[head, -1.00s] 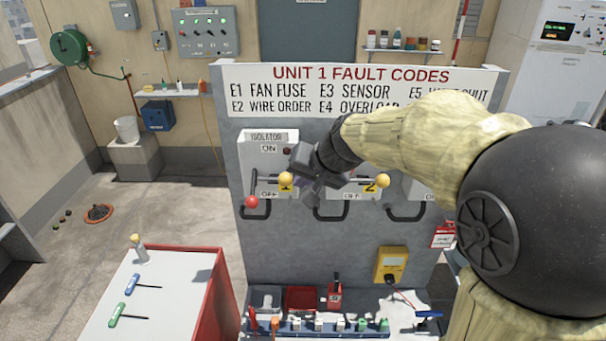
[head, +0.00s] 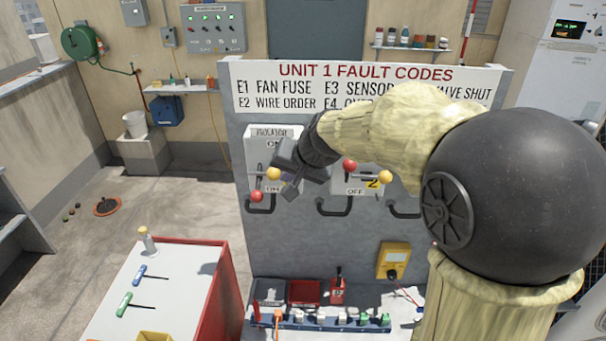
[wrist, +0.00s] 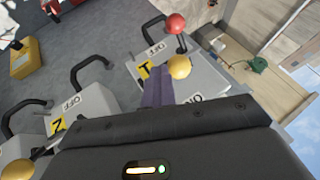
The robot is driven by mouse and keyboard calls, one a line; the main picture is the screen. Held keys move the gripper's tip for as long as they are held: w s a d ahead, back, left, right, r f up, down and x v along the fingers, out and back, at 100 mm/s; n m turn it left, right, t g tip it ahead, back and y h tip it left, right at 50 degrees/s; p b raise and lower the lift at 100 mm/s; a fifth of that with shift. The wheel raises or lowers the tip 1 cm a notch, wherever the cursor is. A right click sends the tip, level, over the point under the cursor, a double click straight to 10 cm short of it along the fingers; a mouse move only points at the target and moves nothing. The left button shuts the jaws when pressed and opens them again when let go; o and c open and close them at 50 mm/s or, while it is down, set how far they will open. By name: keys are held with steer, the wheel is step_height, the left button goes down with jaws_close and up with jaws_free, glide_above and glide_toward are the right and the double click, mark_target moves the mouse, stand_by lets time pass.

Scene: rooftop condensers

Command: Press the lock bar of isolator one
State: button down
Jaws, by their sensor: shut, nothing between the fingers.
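Isolator one (head: 258,150) is the left grey box on the panel, labelled ISOLATOR; it also shows in the wrist view (wrist: 205,85) with a yellow "1" tag. Its red ball knob (head: 257,195) is low on the box, and a yellow ball (head: 273,174) is just above it. The same red ball (wrist: 175,24) and yellow ball (wrist: 179,67) show in the wrist view. I cannot tell clearly which rod is the lock bar. My gripper (head: 281,181) is shut and empty, its fingertips (wrist: 157,82) close beside the yellow ball; contact cannot be told.
Isolator two (head: 365,185), with its own red and yellow balls, is to the right, partly behind my arm. Black U-shaped bars (head: 333,208) stick out below the boxes. A shelf of tools and a power strip (head: 320,320) is below. A white-topped red cabinet (head: 180,275) stands front left.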

steer(key=s+d+r+b, duration=0.6)
steer(key=d+r, duration=0.1)
steer(key=shift+s, duration=0.3)
stand_by(0.5)
steer(key=shift+d, duration=0.1)
steer(key=s+d+f+g+h+b, duration=0.1)
steer(key=s+f, duration=0.3)
steer(key=f, duration=0.6)
steer(key=s+d+f+n+g+h, duration=0.1)
steer(key=s+d+f, duration=0.3)
steer(key=f, duration=0.7)
steer(key=s+d+f+n+g+h+b, duration=0.1)
steer(key=s+f, duration=0.4)
steer(key=f, duration=0.5)
steer(key=shift+d+f+g+h+b, duration=0.35)
steer(key=shift+d+g+h, duration=0.3)
steer(key=shift+d, duration=0.2)
